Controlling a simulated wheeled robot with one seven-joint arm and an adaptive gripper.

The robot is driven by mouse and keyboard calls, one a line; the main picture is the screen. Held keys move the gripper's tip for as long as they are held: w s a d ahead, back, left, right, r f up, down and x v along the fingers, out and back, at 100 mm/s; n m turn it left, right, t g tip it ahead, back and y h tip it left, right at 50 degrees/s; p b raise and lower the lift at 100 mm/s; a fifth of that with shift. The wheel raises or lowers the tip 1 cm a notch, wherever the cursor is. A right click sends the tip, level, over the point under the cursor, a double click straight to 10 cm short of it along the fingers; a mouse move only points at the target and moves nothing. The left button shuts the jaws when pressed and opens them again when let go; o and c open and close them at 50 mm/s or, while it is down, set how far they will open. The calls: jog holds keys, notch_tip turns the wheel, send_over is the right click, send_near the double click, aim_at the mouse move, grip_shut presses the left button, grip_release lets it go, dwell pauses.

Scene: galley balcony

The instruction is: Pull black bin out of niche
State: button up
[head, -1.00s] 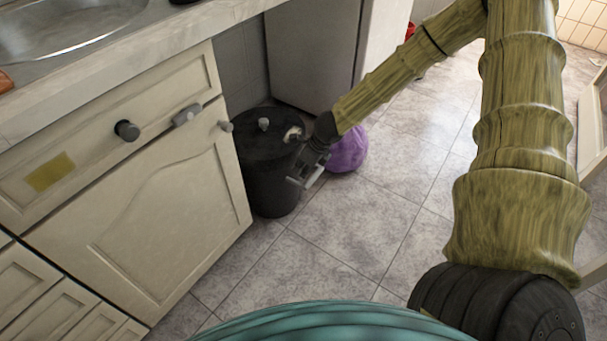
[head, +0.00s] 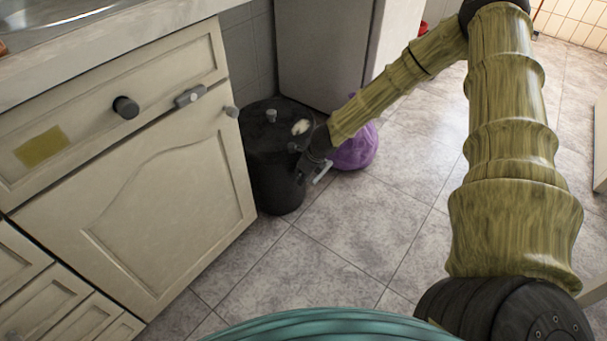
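The black bin (head: 276,170) stands upright on the tiled floor in the niche between the cream cabinet and the grey fridge. Its lid has a small grey knob (head: 271,116) and a pale patch. My gripper (head: 308,177) is at the bin's right side, near the upper wall, and overlaps it in the picture. One finger shows in front of the bin's right edge. The other finger is hidden, so I cannot tell whether the gripper holds the bin's rim or only lies beside it.
A purple bag (head: 355,149) lies on the floor just right of my gripper, by the fridge (head: 322,50). The cream cabinet (head: 140,190) with knobs borders the bin on the left. Tiled floor (head: 350,235) is clear in front of the bin.

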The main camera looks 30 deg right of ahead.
aim_at(312, 181)
jog(key=shift+w+f, duration=0.1)
grip_shut()
jog(key=shift+w+a, duration=0.1)
jog(key=shift+s+d, duration=0.3)
jog(key=shift+s, duration=0.45)
jog(key=shift+s+d, duration=0.3)
jog(key=shift+s, duration=0.5)
jog(key=shift+s+d, duration=0.3)
jog(key=shift+s, duration=0.45)
jog(key=s+d+p, duration=0.2)
jog(key=s, duration=0.4)
jog(key=shift+s+d, duration=0.25)
jog(key=shift+s, duration=0.15)
dwell(0.5)
jog(key=shift+s, duration=0.1)
dwell(0.3)
